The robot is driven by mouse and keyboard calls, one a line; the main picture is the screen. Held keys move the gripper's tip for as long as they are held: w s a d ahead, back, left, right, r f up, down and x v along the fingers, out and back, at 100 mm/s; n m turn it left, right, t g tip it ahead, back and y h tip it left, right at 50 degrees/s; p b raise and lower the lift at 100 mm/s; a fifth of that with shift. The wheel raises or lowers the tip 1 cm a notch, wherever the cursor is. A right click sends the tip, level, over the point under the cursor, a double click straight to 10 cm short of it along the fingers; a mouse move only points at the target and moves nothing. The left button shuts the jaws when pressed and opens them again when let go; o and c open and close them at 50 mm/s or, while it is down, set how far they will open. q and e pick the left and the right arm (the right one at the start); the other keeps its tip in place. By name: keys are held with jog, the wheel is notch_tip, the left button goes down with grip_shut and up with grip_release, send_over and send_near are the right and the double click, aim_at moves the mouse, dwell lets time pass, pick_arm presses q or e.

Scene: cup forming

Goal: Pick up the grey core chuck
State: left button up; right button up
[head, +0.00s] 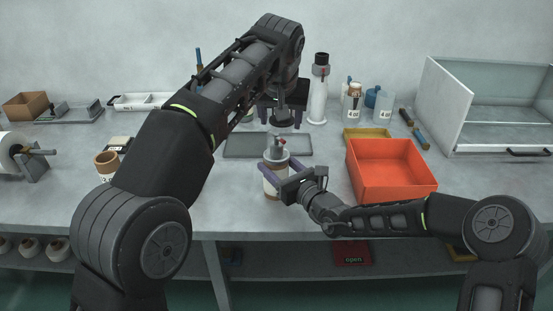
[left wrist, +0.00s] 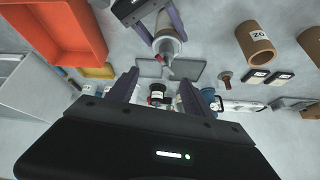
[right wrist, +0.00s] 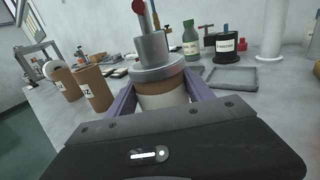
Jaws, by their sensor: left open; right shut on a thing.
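The grey core chuck (head: 277,156) is a stepped grey cylinder with an upright rod and a red knob. It sits at the top of a white and brown tube (head: 271,186); how far it goes in is hidden. In the right wrist view the chuck (right wrist: 154,58) stands upright on the tube (right wrist: 163,95). My right gripper (head: 287,178) is shut around that tube, below the chuck. My left gripper (head: 284,122) hangs above and behind the chuck, open and empty. In the left wrist view the chuck (left wrist: 167,46) lies beyond its fingers, apart from them.
An orange bin (head: 392,171) stands right of the tube. A grey tray (head: 241,146) lies behind it. A white bottle (head: 319,92) and labelled containers (head: 353,103) stand at the back. A brown tube (head: 107,166) and a roll holder (head: 22,158) are at left.

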aim_at(277, 140)
pick_arm(q)
jog(key=shift+s+a+f+n, duration=0.2)
jog(key=shift+a+n, duration=0.25)
jog(key=shift+n, duration=0.55)
jog(key=shift+x, duration=3.35)
jog(key=shift+f, duration=0.1)
jog(key=x, duration=0.5)
jog(key=shift+a, duration=0.15)
jog(key=shift+c, duration=0.2)
grip_shut()
